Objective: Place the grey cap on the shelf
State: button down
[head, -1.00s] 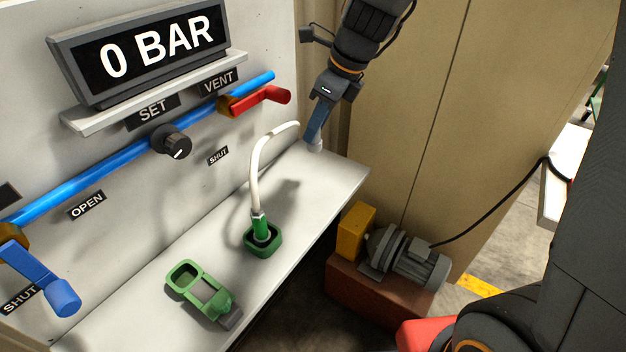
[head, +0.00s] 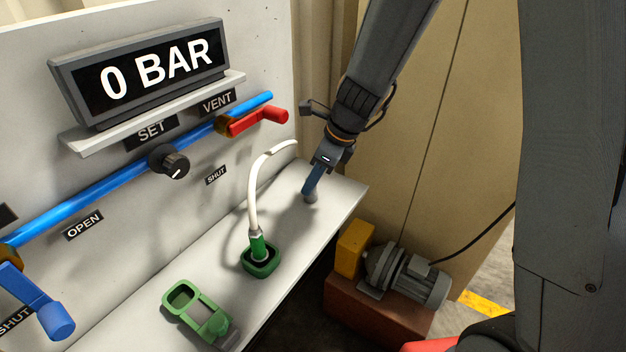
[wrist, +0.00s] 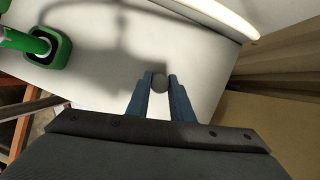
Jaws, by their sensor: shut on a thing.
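The grey cap (wrist: 159,83) is a small round piece between the blue fingertips of my gripper (wrist: 160,85) in the wrist view. My gripper (head: 310,190) is shut on it. In the head view the cap (head: 310,198) shows at the fingertips, low over the right end of the white shelf (head: 335,200). I cannot tell whether it touches the shelf. The shelf also shows in the wrist view (wrist: 105,75), under and beyond the fingers.
A green socket (head: 261,262) holds a green connector with a white hose (head: 253,195), left of my gripper. A green holder (head: 195,310) lies at the shelf's near end. The red vent handle (head: 258,122) sticks out from the panel. A pump (head: 405,275) stands below the shelf's edge.

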jog(key=c, duration=1.6)
grip_release()
jog(key=shift+o, duration=0.2)
jog(key=shift+r, duration=0.25)
jog(key=v, duration=1.1)
jog(key=s+d+f+n+h, duration=0.2)
jog(key=s+d+f+n, duration=0.2)
jog(key=s+n, duration=0.3)
jog(key=s+d+f+n+h, duration=0.2)
jog(key=s+d+f+n, duration=0.2)
jog(key=n, duration=1.1)
jog(key=shift+s+d+n, duration=0.3)
jog(key=shift+s+d, duration=1.2)
jog(key=shift+d, duration=0.35)
